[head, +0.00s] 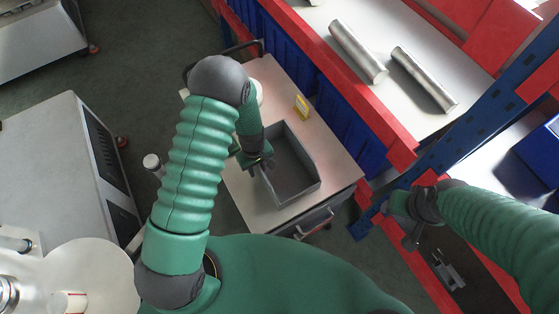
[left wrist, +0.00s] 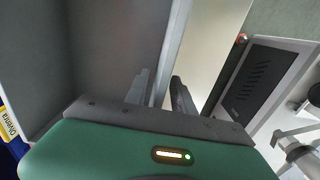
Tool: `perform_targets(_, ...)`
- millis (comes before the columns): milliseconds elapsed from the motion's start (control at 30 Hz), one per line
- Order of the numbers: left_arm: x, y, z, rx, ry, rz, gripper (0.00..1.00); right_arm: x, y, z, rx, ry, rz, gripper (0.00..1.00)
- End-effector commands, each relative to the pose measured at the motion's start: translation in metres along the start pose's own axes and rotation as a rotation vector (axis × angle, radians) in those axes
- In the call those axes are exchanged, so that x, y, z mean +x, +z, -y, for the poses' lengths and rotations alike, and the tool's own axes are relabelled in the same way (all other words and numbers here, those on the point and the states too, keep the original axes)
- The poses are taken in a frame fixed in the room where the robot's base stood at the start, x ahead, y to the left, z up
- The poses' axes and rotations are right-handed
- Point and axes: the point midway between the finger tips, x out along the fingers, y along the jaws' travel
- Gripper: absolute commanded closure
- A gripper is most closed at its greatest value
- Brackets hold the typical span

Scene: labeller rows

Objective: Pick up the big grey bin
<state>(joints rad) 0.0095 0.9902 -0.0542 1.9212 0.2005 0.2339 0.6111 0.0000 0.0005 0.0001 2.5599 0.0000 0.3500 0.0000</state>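The big grey bin (head: 296,197) is an open rectangular box on a white-topped cart. My left gripper (head: 262,163) is at the bin's left wall in the head view. In the left wrist view, the bin (left wrist: 115,50) fills the left side, and its wall edge runs down between the two fingers of my left gripper (left wrist: 163,95). The fingers stand apart, one inside the bin and one outside, with a gap showing beside the wall.
A red and blue shelf with metal cylinders (head: 357,50) stands close on the right. A grey machine (head: 60,160) stands on the left, with open floor between.

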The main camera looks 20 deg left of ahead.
Motion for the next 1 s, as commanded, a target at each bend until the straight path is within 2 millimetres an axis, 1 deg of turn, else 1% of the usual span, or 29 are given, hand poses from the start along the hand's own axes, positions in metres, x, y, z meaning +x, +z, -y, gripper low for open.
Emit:
perform_targets(33,0.004,0.002,-0.002,0.003,-0.004,0.003,0.70,-0.010,-0.003,0.000,0.000,0.000,-0.001,0.51)
perform_targets(100,0.017,0.003,-0.003,0.003,-0.004,0.003,0.70,-0.014,-0.003,0.000,0.000,0.000,-0.001,0.51)
perform_targets(200,0.030,0.002,-0.005,0.003,-0.002,0.000,0.70,-0.016,-0.004,0.000,0.000,0.000,-0.001,0.51)
perform_targets(300,0.034,0.002,-0.006,0.003,-0.002,-0.001,0.70,-0.015,-0.004,0.000,0.000,0.000,0.000,0.51)
perform_targets(433,0.035,0.001,-0.005,0.003,-0.001,-0.001,0.70,-0.015,-0.003,0.000,0.000,0.000,0.000,0.51)
perform_targets(467,0.035,0.001,-0.005,0.003,-0.001,0.000,0.73,-0.015,-0.003,0.000,0.000,0.000,0.000,0.51)
perform_targets(667,0.034,0.001,-0.005,0.003,0.000,0.000,0.99,-0.015,-0.003,0.000,0.000,0.000,0.000,0.51)
perform_targets(700,0.034,0.001,-0.004,0.003,0.000,0.000,1.00,-0.015,-0.003,0.000,0.000,0.000,0.000,0.51)
perform_targets(1000,0.034,0.001,-0.005,0.002,-0.001,0.000,1.00,-0.015,-0.003,0.000,0.000,0.000,0.000,0.51)
